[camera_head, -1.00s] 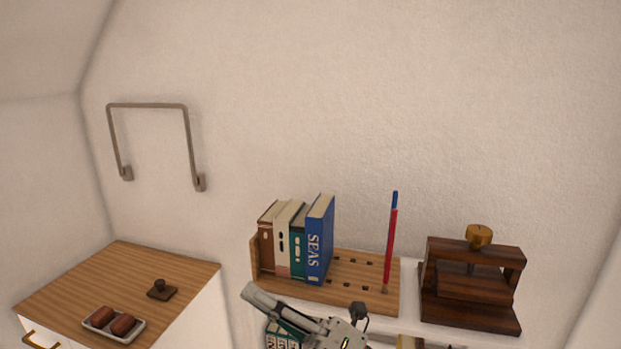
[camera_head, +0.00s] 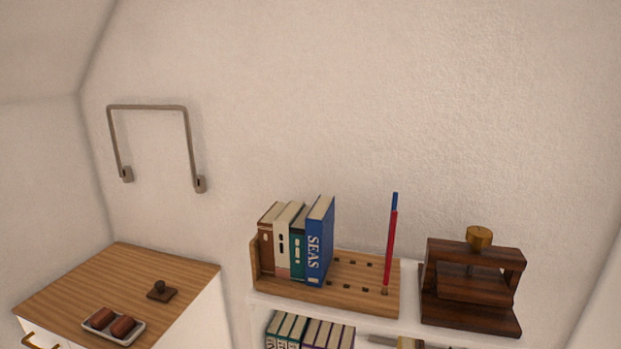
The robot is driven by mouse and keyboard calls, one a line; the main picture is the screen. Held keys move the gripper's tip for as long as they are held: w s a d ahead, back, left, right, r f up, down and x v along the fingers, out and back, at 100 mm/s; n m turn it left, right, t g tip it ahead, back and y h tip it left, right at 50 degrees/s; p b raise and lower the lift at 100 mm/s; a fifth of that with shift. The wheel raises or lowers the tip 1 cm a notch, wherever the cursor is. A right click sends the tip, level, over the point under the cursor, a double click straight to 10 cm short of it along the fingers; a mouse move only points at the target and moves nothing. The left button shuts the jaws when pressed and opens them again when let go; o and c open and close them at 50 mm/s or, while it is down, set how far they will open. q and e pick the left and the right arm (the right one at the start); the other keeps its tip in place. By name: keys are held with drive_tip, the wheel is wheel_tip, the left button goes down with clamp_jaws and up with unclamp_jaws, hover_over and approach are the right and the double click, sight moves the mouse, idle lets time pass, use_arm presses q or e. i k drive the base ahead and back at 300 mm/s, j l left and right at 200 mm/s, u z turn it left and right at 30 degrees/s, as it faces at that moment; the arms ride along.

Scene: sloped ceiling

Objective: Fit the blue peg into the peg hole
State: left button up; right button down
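A thin blue peg (camera_head: 394,204) stands upright at the right end of a wooden book rack (camera_head: 345,294). A red peg (camera_head: 390,248) stands in front of it and hides its lower part, so I cannot tell how the blue peg meets the rack. Rows of small dark peg holes (camera_head: 348,287) show in the rack's board between the books and the pegs. Neither of my grippers is in view.
Several upright books (camera_head: 318,240) fill the rack's left side. A dark wooden press (camera_head: 470,287) with a brass knob stands to its right on the white shelf (camera_head: 410,325). More books (camera_head: 310,332) sit below. A wooden counter (camera_head: 95,275) at left holds a tray (camera_head: 112,329).

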sight(353, 282)
drive_tip(key=i+l, duration=0.35)
drive_tip(key=l, duration=0.2)
drive_tip(key=i+l, duration=0.35)
drive_tip(key=l, duration=0.15)
